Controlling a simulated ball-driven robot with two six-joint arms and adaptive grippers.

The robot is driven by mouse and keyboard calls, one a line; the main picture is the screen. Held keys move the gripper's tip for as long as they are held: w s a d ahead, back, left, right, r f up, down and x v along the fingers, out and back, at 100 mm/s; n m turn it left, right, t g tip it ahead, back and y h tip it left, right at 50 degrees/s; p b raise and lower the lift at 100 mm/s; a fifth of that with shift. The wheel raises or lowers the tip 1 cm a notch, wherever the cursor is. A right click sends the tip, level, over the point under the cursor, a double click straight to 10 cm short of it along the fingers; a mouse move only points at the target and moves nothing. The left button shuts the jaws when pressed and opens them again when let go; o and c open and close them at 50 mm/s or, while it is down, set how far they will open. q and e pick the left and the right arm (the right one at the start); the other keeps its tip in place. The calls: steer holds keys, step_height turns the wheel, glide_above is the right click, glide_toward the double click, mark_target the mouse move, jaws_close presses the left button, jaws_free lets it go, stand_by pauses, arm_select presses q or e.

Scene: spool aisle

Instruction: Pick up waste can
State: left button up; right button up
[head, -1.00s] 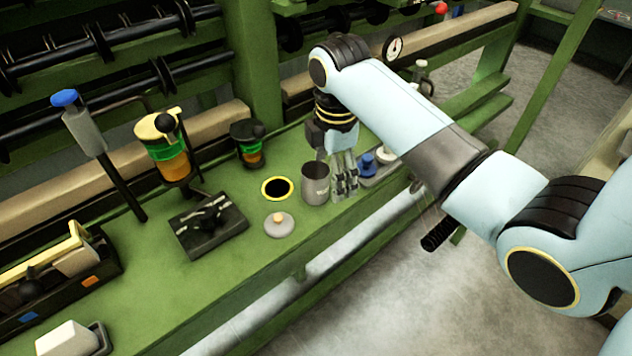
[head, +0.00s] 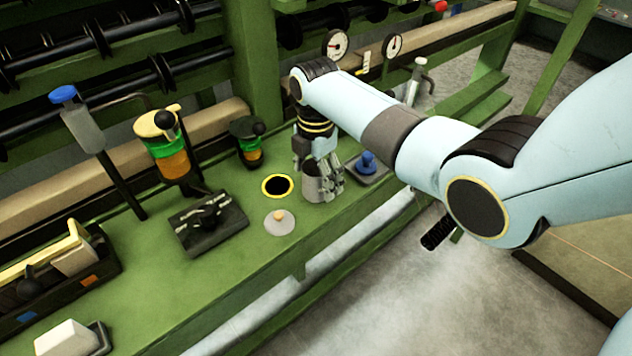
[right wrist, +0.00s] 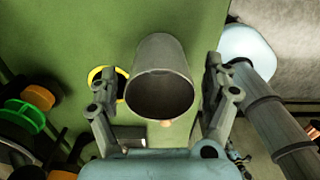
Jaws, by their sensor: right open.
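The waste can is a grey metal cup (head: 313,183) standing upright on the green bench, open at the top. My right gripper (head: 328,188) is at the can in the head view, its fingers partly covering the can's right side. In the right wrist view the can (right wrist: 163,78) lies between the two spread fingers of the right gripper (right wrist: 160,88), with a gap visible on each side. The gripper is open and holds nothing. My left gripper is not in view.
Left of the can are a yellow-rimmed hole (head: 277,187) and a grey lid with a tan knob (head: 279,222). A tray with a blue knob (head: 367,163) stands to the right. A black clamp block (head: 208,222) and orange-green oilers (head: 168,150) stand further left.

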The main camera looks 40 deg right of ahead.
steer(key=shift+f, duration=0.95)
steer(key=shift+c, duration=0.4)
steer(key=c, duration=1.3)
